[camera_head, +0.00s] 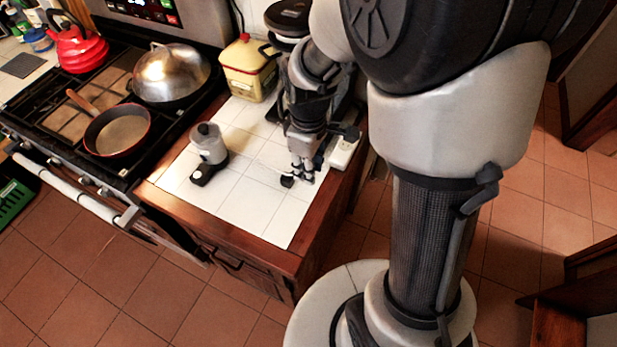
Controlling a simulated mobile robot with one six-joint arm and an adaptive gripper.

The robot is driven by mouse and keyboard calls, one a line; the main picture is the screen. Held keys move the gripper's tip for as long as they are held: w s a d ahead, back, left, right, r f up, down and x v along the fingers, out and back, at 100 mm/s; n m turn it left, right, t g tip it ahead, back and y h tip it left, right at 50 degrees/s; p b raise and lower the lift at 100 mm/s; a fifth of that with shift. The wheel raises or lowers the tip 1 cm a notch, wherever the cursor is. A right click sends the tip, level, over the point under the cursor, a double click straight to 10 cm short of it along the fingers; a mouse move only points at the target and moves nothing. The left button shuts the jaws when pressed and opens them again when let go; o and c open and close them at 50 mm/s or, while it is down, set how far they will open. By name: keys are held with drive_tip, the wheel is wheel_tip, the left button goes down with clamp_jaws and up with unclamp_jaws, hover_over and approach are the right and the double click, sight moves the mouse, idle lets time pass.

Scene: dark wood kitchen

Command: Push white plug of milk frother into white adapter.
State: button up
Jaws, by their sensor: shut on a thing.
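The milk frother (209,146), a grey jug-like body with a dark lid on a black base, stands upright on the white tiled counter. The white adapter (344,151) lies near the counter's right edge, partly hidden behind my gripper. My gripper (298,180) points down low over the tiles, right of the frother and just left of and in front of the adapter. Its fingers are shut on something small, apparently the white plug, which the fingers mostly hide. I cannot tell whether the plug touches the adapter.
A cream and red container (249,68) stands at the back of the counter. A black-lidded appliance (288,18) is behind my arm. The stove at left holds a pan (117,131), a domed lid (171,72) and a red kettle (77,45). The front tiles (250,205) are clear.

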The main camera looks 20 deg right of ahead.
wheel_tip(320, 180, up, 4)
drive_tip(key=shift+r+p, duration=0.15)
drive_tip(key=shift+p, duration=0.25)
drive_tip(key=w+f+m+b, duration=0.3)
drive_tip(key=w+f+m, duration=0.1)
drive_tip(key=f+m, duration=0.5)
drive_tip(key=shift+a, duration=0.25)
